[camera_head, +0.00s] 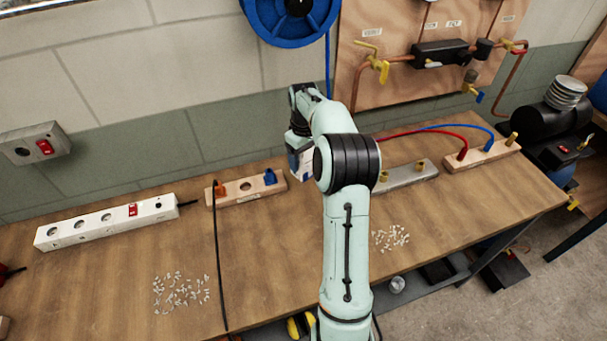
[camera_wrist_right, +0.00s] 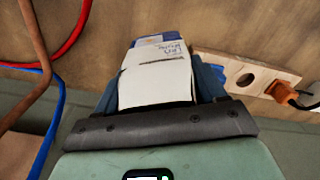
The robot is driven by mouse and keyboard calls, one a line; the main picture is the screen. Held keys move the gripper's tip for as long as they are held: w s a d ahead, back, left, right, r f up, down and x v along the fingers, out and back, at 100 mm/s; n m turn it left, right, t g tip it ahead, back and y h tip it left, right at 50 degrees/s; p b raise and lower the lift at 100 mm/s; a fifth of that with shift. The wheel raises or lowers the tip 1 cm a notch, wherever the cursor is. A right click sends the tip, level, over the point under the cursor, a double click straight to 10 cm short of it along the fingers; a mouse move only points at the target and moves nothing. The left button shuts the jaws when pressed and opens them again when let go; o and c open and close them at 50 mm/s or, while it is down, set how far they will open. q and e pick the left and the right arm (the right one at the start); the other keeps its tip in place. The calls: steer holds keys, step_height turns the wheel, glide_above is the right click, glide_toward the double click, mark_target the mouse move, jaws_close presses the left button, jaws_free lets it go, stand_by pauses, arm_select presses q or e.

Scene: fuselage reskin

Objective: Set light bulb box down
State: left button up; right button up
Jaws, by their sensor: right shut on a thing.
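The light bulb box (camera_head: 305,164) is white with blue parts and shows in the head view beside my right arm, partly hidden behind it. In the right wrist view the box (camera_wrist_right: 157,78) has blue writing and a dark line across it, and it sits between the two dark fingers of my right gripper (camera_wrist_right: 160,70). The right gripper is shut on it. In the head view the box is near the back of the wooden workbench (camera_head: 262,265). I cannot tell whether its lower end touches the bench. My left gripper is not in view.
A wooden socket board (camera_head: 230,195) lies left of the box, and a grey plate (camera_head: 408,176) lies right. A white power strip (camera_head: 107,222) is further left. Small white pieces lie in two patches (camera_head: 180,291). Red and blue cables (camera_head: 425,132) run at the right. The bench middle is mostly clear.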

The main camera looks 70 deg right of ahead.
step_height(320, 180, down, 6)
steer(key=shift+r, duration=0.15)
stand_by(0.3)
steer(key=shift+f, duration=0.2)
steer(key=o, duration=1)
steer(key=shift+r, duration=0.15)
